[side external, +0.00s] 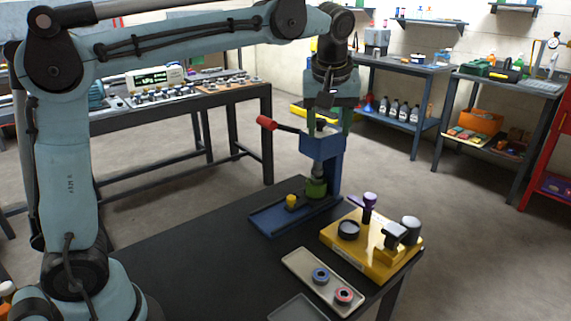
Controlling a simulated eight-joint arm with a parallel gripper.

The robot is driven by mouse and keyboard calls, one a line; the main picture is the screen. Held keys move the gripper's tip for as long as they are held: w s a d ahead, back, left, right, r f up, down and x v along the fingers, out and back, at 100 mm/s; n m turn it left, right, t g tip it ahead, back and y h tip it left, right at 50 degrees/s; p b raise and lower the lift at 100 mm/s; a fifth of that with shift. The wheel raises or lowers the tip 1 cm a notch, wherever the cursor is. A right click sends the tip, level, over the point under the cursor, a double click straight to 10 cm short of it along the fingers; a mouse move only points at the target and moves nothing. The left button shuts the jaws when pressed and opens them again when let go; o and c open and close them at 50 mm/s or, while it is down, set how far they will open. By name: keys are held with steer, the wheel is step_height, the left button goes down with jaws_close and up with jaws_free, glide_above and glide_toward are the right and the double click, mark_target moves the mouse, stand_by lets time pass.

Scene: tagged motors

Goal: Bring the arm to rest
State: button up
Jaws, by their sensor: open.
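My gripper (329,122) points down from the end of my raised arm. Its two fingers are apart, one on each side of the top of the blue press (322,147) in the picture. I cannot tell whether they touch the press. Nothing shows clearly held between them. The press has a red-knobbed lever (267,123) sticking out to the left. A green part (316,187) sits under its ram, and a yellow piece (291,202) stands on its base.
A yellow fixture (350,262) with a black ring, purple knob and grey clamp stands right of the press. A beige tray (299,262) holds a blue ring (320,275) and a red ring (343,295). The black table (190,262) is bare at left.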

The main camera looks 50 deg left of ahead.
steer(key=s+a+f+m+t+h, duration=0.1)
steer(key=s+f+m+t, duration=0.3)
steer(key=s+f+m, duration=0.5)
steer(key=s+f+h, duration=0.1)
steer(key=s+f, duration=0.2)
steer(key=s, duration=0.4)
steer(key=shift+s+f+m+h, duration=0.2)
steer(key=shift+f+m+h, duration=0.05)
steer(key=shift+m+h, duration=0.05)
